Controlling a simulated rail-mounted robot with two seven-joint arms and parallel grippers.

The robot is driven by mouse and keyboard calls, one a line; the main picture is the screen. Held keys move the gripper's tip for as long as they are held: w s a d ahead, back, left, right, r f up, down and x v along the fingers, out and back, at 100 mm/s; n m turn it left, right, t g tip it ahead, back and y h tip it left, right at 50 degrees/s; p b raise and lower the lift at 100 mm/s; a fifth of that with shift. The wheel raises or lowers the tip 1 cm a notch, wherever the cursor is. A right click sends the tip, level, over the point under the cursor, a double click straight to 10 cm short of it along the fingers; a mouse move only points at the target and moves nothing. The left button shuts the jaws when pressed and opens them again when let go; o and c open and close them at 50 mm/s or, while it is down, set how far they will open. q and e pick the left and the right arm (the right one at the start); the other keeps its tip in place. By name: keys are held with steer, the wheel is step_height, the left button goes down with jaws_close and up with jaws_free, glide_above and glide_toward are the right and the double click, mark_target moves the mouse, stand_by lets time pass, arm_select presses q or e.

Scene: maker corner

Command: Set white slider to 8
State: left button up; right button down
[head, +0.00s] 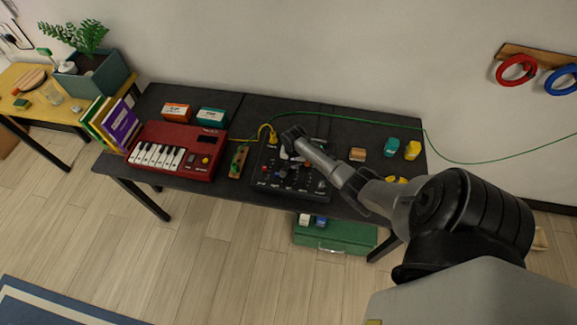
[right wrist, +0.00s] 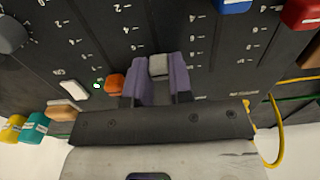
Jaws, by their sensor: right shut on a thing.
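The black slider panel (head: 268,168) lies on the dark table. In the right wrist view the panel (right wrist: 110,40) shows slots with printed scales, too small to read surely. My right gripper (head: 287,142) is over the panel's far edge. My left gripper is not in view.
Blue (right wrist: 234,4) and red (right wrist: 303,14) caps sit on other slots. White (right wrist: 75,90) and orange (right wrist: 115,83) buttons are beside my gripper. A yellow cable (right wrist: 276,135) runs at the panel's edge. A red keyboard (head: 176,151) stands to the left.

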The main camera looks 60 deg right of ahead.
steer(key=c, duration=1)
jaws_free()
steer(key=shift+r, duration=0.1)
step_height(320, 180, up, 14)
steer(key=p, duration=0.1)
steer(key=shift+p, duration=0.35)
steer(key=shift+f, duration=0.2)
